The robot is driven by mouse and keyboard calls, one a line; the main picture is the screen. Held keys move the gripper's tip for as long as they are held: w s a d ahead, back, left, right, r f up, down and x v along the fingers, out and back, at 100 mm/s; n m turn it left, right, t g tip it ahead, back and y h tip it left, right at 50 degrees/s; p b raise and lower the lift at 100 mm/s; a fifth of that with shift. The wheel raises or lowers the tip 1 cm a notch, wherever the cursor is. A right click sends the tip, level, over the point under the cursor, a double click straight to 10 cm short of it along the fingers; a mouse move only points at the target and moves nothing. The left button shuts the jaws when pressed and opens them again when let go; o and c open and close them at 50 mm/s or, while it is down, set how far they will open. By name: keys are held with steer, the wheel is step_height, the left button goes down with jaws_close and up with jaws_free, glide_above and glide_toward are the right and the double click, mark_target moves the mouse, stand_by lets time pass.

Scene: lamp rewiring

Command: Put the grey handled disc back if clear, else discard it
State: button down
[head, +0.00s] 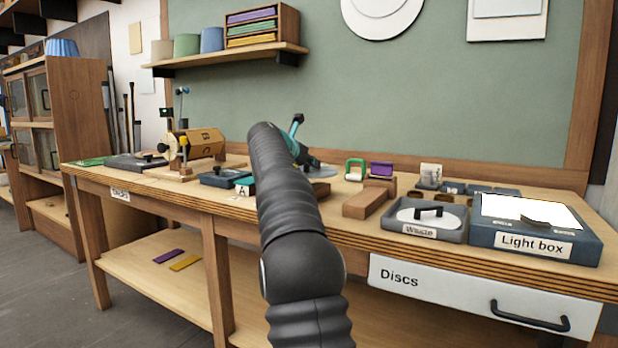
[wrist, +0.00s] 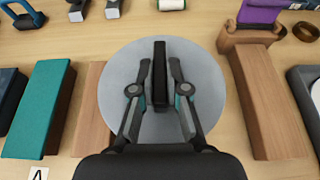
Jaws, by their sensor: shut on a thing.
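In the wrist view my gripper (wrist: 160,78) is shut on the upright black handle (wrist: 159,62) of a round grey disc (wrist: 205,85). The disc's visible face looks plain and even; no marks show on it. Whether it touches the table or hangs above it I cannot tell. A light box (head: 485,238) with a bright white top stands at the right of the bench. A grey tray labelled Waste (head: 395,228) stands left of it, with a pale disc (head: 410,216) with a black handle in it.
A wooden block (wrist: 268,105) lies right of the held disc and a teal block (wrist: 38,110) lies left. A drawer labelled Discs (head: 450,290) is under the bench. A shelf (head: 235,55) hangs behind.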

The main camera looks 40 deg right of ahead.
mark_target(309, 175)
steer(key=shift+f+b, duration=0.8)
steer(key=shift+f, duration=1.25)
steer(key=shift+f, duration=0.1)
steer(key=c, duration=1.2)
jaws_free()
steer(key=shift+a, duration=0.1)
steer(key=shift+v, duration=6)
